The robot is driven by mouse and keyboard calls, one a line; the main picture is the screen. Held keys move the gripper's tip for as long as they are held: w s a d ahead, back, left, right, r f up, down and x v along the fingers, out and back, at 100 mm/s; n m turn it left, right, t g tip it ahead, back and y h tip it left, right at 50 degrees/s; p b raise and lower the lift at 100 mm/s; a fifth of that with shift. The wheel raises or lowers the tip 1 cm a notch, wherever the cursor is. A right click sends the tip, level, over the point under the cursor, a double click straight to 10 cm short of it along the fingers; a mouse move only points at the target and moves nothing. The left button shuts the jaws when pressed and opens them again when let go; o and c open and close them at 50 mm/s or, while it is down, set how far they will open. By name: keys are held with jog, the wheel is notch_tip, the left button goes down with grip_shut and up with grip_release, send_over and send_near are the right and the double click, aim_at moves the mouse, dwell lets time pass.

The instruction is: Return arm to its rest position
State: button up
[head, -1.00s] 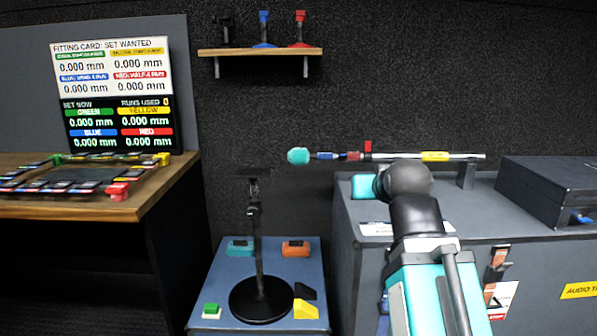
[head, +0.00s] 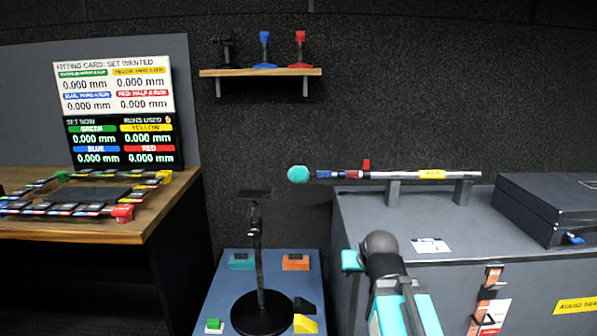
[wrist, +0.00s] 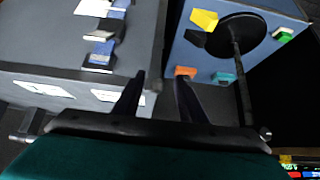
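My arm is teal and black and shows at the lower right of the middle in the head view. Its end, my gripper, hangs low by the left edge of the grey case, partly hidden behind my dark wrist joint. In the wrist view my gripper (wrist: 160,80) shows two dark fingers standing apart with nothing between them. They point over the gap between the grey case (wrist: 50,50) and the blue table (wrist: 207,62).
The grey case (head: 465,225) carries a long pole with a teal tip (head: 299,174) and a black box (head: 550,205). The blue table (head: 225,275) holds a black stand (head: 262,312) and several coloured blocks. A wooden desk (head: 150,210) is at left, a shelf (head: 260,73) above.

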jog(key=s+f+g+p, duration=0.35)
jog(key=s+f, duration=0.25)
jog(key=f, duration=0.6)
jog(key=s+f+g+p, duration=0.3)
jog(key=s+f+p, duration=0.3)
jog(key=f, duration=0.6)
jog(key=s+f+g+p, duration=0.1)
jog(key=s+f+g, duration=0.1)
jog(key=s+f, duration=0.3)
jog(key=s+f+g+p, duration=0.2)
jog(key=s+f, duration=0.3)
jog(key=s, duration=0.9)
jog(key=s+f+g+p, duration=0.2)
jog(key=s+f, duration=0.3)
jog(key=s, duration=0.5)
jog(key=shift+g, duration=0.35)
